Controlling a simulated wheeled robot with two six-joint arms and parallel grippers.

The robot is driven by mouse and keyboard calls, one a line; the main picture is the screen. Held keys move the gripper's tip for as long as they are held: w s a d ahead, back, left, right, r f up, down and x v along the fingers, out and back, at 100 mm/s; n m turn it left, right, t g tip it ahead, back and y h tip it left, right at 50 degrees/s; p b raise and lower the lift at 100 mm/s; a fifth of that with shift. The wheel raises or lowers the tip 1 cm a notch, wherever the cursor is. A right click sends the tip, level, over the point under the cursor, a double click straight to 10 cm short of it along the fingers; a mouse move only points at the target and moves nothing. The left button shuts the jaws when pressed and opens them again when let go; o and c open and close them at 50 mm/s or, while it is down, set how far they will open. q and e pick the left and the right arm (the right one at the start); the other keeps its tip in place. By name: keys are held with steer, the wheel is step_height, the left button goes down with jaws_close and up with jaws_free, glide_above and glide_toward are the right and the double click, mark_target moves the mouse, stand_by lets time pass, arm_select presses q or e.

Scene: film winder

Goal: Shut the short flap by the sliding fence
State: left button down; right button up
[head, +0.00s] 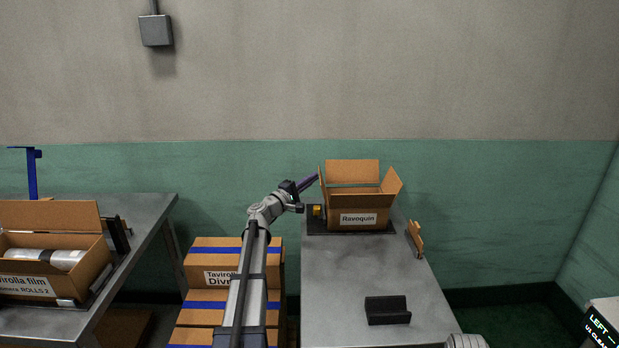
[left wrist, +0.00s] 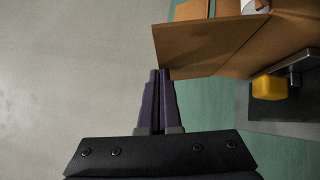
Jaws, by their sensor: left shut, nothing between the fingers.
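The open cardboard box labelled Ravoquin (head: 358,218) stands on a black base plate (head: 379,232) on the right-hand table. Its left short flap (head: 321,182) stands up; the flap also fills the upper part of the left wrist view (left wrist: 205,47). A yellow block (head: 317,211) on a metal piece is beside the box's left side, and shows in the left wrist view (left wrist: 270,88); it looks like part of the sliding fence. My left gripper (head: 314,178), with purple fingers, is shut and empty at the flap's outer side. Its tips (left wrist: 160,72) overlap the flap's edge; I cannot tell if they touch.
The box's back flap (head: 352,171) stands up and its right flap (head: 391,182) leans outward. A black holder (head: 387,311) and a small orange-brown piece (head: 415,238) are on the table. Stacked cartons (head: 210,262) stand left of it. The table's middle is clear.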

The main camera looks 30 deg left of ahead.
arm_select(q)
steer(key=w+d+m+g+y+p, duration=0.2)
steer(key=d+m+g+p, duration=0.1)
steer(key=p, duration=0.2)
steer(key=w+d+m+g+y+p, duration=0.2)
steer(key=d+m+g+p, duration=0.1)
steer(key=d+p, duration=0.1)
steer(key=w+d+f+m+g+y+p, duration=0.1)
steer(key=w+d+m+g+y+p, duration=0.1)
steer(key=p, duration=0.4)
steer(key=shift+w+d+m+g+p, duration=0.3)
steer(key=shift+d+m+g+p, duration=0.15)
steer(key=shift+d+g, duration=0.3)
steer(key=shift+w+d+f+m+g+y, duration=0.25)
steer(key=shift+d+f+m+y, duration=0.2)
steer(key=shift+f, duration=0.15)
steer(key=shift+w+d+f+m+g+y+b, duration=0.1)
steer(key=shift+d+f+m+g+y+b, duration=0.1)
steer(key=shift+f+y+b, duration=0.2)
steer(key=shift+w+d+f+m+g+y+b, duration=0.1)
steer(key=shift+f+m+g+y+b, duration=0.15)
steer(key=shift+f+b, duration=0.1)
steer(key=shift+d+f+b, duration=0.15)
steer(key=shift+f+b, duration=0.2)
steer(key=shift+f, duration=0.1)
